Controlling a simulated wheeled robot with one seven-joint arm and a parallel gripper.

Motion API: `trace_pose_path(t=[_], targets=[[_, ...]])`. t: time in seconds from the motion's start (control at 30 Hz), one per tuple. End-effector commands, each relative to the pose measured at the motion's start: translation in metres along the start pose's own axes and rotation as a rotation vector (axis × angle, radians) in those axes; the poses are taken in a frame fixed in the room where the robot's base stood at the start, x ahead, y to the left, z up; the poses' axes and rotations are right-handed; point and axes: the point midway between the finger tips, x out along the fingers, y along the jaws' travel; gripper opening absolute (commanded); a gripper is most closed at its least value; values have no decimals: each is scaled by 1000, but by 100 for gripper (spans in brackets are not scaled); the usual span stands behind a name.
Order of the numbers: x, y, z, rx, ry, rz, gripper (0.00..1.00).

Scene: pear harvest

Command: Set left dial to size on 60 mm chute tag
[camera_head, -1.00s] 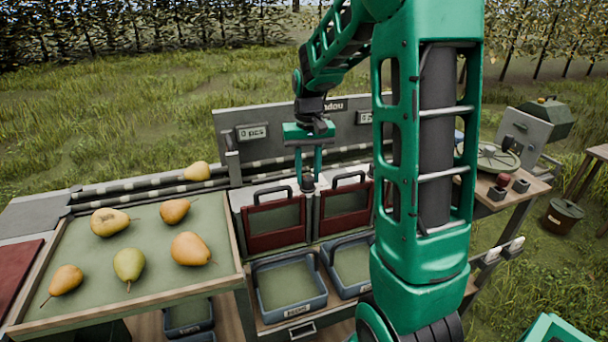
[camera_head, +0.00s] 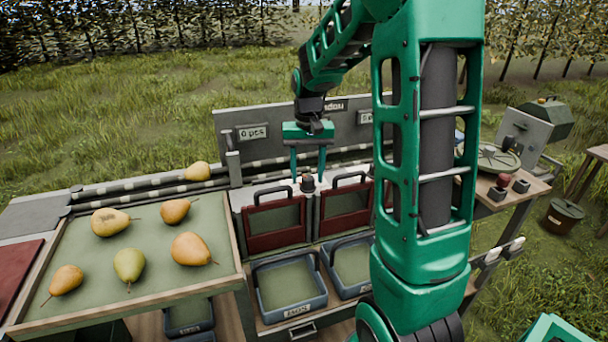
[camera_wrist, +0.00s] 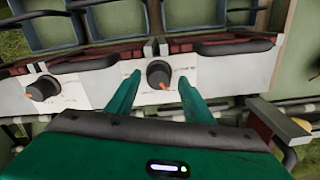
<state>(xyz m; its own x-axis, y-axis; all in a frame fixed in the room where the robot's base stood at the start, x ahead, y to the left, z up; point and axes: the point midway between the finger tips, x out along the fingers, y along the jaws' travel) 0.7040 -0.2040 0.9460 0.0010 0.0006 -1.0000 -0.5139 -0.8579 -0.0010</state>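The left dial (camera_head: 308,183) is a dark round knob on the pale chute top between two dark red gates. In the wrist view this knob (camera_wrist: 158,74) has an orange pointer toward the lower right. My gripper (camera_head: 307,176) is open above it. In the wrist view my gripper's fingertips (camera_wrist: 160,77) stand on either side of the knob, with gaps. A second dial (camera_wrist: 42,88) with an orange mark sits left in the wrist view; my arm hides it in the head view. Chute tag writing and dial scale are too small to read.
Black gate handles (camera_head: 273,193) rise close to the left dial. A back panel (camera_head: 285,128) with a "0 pcs" display (camera_head: 251,132) stands behind. Blue trays (camera_head: 290,285) sit in front. Pears lie on the sorting table (camera_head: 90,262) at left.

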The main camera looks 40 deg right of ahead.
Motion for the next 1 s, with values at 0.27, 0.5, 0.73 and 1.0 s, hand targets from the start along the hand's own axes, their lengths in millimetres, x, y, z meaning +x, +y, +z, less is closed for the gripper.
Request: trace_pose_path(t=[0.27, 0.5, 0.73, 1.0], targets=[[-7, 1, 0, 2, 1, 0, 47], [-48, 0, -2, 1, 4, 0, 47], [-87, -1, -2, 0, 2, 0, 47], [-106, -1, -2, 0, -1, 1, 47]])
